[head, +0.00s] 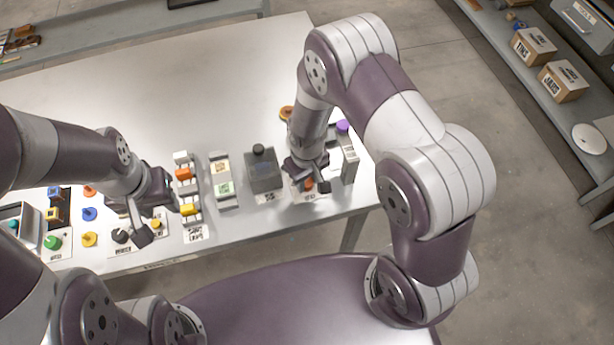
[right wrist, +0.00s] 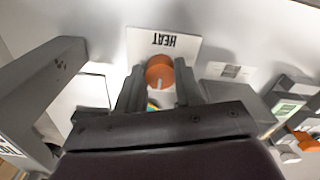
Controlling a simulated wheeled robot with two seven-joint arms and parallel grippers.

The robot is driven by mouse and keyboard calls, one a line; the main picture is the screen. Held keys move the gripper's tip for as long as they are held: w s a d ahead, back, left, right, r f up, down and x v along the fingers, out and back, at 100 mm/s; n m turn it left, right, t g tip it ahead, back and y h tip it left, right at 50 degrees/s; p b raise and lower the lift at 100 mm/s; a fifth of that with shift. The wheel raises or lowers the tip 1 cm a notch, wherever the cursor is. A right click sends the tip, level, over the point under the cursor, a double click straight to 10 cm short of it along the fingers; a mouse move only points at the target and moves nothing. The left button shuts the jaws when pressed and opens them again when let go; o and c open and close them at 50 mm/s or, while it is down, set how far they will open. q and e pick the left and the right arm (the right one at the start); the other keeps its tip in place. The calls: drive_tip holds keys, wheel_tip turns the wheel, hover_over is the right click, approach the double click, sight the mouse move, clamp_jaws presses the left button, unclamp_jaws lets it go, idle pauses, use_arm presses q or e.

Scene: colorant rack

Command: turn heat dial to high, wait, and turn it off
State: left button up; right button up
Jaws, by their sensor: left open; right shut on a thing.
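The orange heat dial (right wrist: 160,72) sits on a white card marked HEAT (right wrist: 185,45), which appears upside down in the right wrist view. A pale notch mark shows on the dial's face. My right gripper (right wrist: 160,88) is shut on the dial, one finger on each side of it. In the head view the dial (head: 308,184) shows just below my right gripper (head: 304,172), near the table's front edge. My left gripper (head: 140,232) is open over the left part of the table, close to a black knob (head: 121,236), and I see nothing between its fingers.
A grey box with a black knob (head: 263,170) stands left of the right gripper. A tall grey unit (head: 350,163) stands close on its right. Orange and yellow blocks, small knobs and a tray crowd the table's left front. The back of the white table (head: 190,100) is clear.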

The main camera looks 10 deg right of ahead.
sight(307, 182)
drive_tip(key=shift+w+r, duration=0.1)
drive_tip(key=shift+w, duration=0.05)
drive_tip(key=o, duration=1)
drive_tip(key=shift+o, duration=0.2)
wheel_tip(307, 182, up, 13)
drive_tip(key=shift+f, duration=0.25)
drive_tip(key=s+d+r+m+t, duration=0.1)
drive_tip(key=s+d+r+m, duration=0.2)
drive_tip(key=s+d+r, duration=0.2)
drive_tip(key=s+d, duration=0.2)
drive_tip(key=s, duration=0.1)
drive_tip(key=shift+s+d+r+m, duration=0.15)
drive_tip(key=shift+s+r+m, duration=0.15)
drive_tip(key=shift+m, duration=0.1)
